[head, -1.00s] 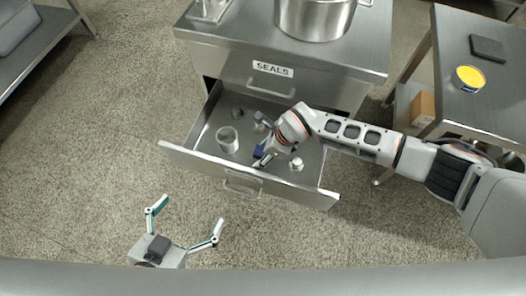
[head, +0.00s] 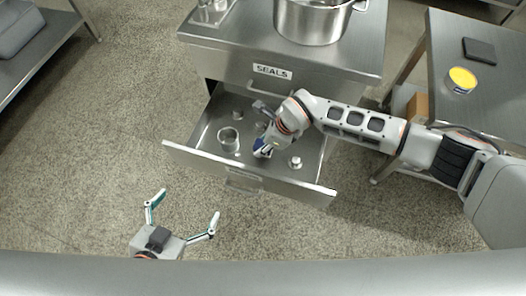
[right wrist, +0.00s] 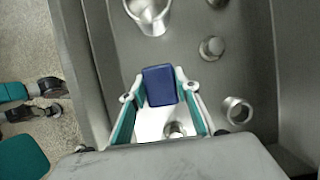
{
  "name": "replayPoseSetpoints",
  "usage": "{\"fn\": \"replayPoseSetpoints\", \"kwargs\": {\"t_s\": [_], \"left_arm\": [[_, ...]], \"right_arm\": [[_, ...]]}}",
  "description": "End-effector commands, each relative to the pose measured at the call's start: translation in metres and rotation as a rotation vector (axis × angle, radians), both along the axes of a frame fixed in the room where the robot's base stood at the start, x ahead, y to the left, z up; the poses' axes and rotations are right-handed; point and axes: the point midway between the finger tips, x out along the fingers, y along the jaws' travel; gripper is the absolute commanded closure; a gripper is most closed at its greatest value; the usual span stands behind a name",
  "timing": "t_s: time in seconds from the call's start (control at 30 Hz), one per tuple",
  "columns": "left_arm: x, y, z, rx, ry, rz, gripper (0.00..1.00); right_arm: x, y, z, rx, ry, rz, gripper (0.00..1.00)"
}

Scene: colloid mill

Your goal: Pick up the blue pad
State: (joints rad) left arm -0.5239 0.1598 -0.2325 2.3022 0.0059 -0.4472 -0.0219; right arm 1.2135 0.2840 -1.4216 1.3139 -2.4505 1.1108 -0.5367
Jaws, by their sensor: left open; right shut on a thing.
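The blue pad (right wrist: 160,86) is a small dark blue block between the fingers of my right gripper (right wrist: 160,98) in the right wrist view. In the head view my right gripper (head: 263,150) reaches into the open drawer (head: 205,155), and only a bit of blue shows at its tip. It is shut on the pad. Whether the pad touches the drawer floor I cannot tell. My left gripper (head: 183,213) is open and empty above the floor, in front of the drawer.
The drawer also holds a metal cup (head: 229,139) and several small metal fittings, one at the right (head: 295,162). A pot (head: 312,20) stands on the cabinet above. A side table (head: 490,85) at right holds a yellow-topped tin (head: 461,80) and a dark pad (head: 479,51).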

Motion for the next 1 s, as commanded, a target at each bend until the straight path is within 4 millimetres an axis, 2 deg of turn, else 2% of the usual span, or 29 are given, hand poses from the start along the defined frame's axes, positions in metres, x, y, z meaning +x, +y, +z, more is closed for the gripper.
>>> {"fn": "replayPoseSetpoints", "kwargs": {"t_s": [0.03, 0.2, 0.4, 0.5, 0.7, 1.0], "left_arm": [[0.001, 0.006, 0.005, 0.019, -0.005, 0.002, 0.05], [-0.007, 0.016, 0.0, 0.043, 0.015, 0.005, 0.05], [-0.011, 0.017, -0.001, 0.045, 0.024, 0.011, 0.05], [-0.013, 0.018, -0.004, 0.044, 0.03, 0.016, 0.05], [-0.014, 0.021, -0.006, 0.045, 0.036, 0.025, 0.05], [-0.016, 0.021, -0.01, 0.045, 0.045, 0.029, 0.05]], "right_arm": [[0.007, 0.0, 0.029, 0.001, -0.021, 0.001, 0.91], [0.007, 0.001, 0.077, 0.002, -0.021, 0.003, 0.91], [0.004, 0.0, 0.121, 0.001, -0.013, 0.002, 0.91], [0.003, 0.001, 0.136, 0.001, -0.011, 0.002, 0.91], [0.001, 0.0, 0.151, 0.0, -0.003, 0.001, 0.91], [0.0, 0.001, 0.153, 0.001, -0.001, 0.001, 0.91]]}}
